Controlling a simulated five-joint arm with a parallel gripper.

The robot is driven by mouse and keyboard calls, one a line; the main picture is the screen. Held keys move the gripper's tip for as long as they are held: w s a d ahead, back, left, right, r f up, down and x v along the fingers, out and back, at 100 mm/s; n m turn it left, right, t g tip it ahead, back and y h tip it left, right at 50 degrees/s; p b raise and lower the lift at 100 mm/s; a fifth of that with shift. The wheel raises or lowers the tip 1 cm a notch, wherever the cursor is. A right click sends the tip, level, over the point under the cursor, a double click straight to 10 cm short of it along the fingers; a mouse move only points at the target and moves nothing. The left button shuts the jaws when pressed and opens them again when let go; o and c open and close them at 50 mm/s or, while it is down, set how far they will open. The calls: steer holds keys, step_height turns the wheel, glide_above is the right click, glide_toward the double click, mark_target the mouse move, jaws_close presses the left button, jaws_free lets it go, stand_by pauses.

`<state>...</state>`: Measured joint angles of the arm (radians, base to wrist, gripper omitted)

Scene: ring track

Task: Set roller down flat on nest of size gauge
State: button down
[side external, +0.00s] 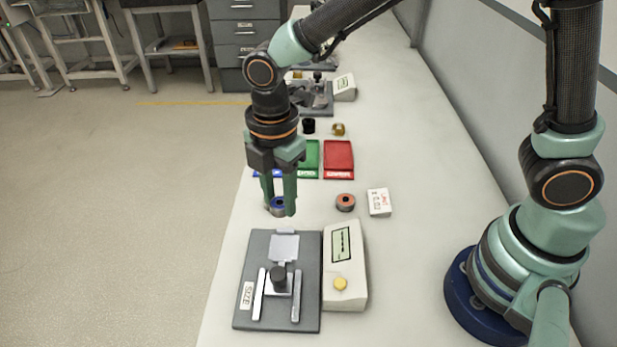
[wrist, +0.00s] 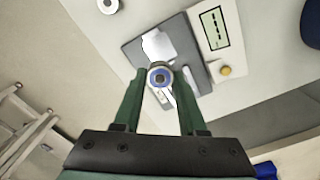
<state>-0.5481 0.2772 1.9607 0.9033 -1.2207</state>
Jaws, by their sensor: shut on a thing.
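My gripper (side external: 278,212) points down, shut on a grey roller (side external: 278,204) with a blue centre. In the wrist view the roller (wrist: 160,77) shows between the two green fingertips (wrist: 160,84), its blue face toward the camera. The size gauge (side external: 305,255) is a dark grey plate with a "SIZE" label, two pale rails and a dark knob at its middle. The gripper is above the bench near the gauge's far edge, with the roller apart from the plate. In the wrist view the roller covers part of the gauge (wrist: 138,52). I cannot tell the nest's exact outline.
A readout box (side external: 345,285) with a yellow button stands against the gauge's right side. An orange-centred roller (side external: 345,202) and a white label card (side external: 379,202) lie beyond it. Blue, green (side external: 307,157) and red (side external: 339,157) trays lie behind the gripper.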

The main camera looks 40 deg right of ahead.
mark_target(284, 247)
step_height(284, 247, down, 10)
steer(key=shift+f, duration=0.1)
stand_by(0.4)
steer(key=shift+f, duration=0.1)
steer(key=shift+c, duration=2.3)
jaws_free()
step_height(284, 247, up, 12)
steer(key=shift+r, duration=0.1)
steer(key=s+d+r+m+t, duration=0.2)
steer(key=d+r+m, duration=0.3)
steer(key=d+m, duration=0.5)
steer(key=s+d+r+m+t, duration=0.2)
steer(key=d+r+m, duration=0.3)
steer(key=d+m, duration=0.5)
steer(key=shift+s+r+t, duration=0.2)
steer(key=shift+r+t, duration=0.2)
steer(key=shift+t, duration=0.4)
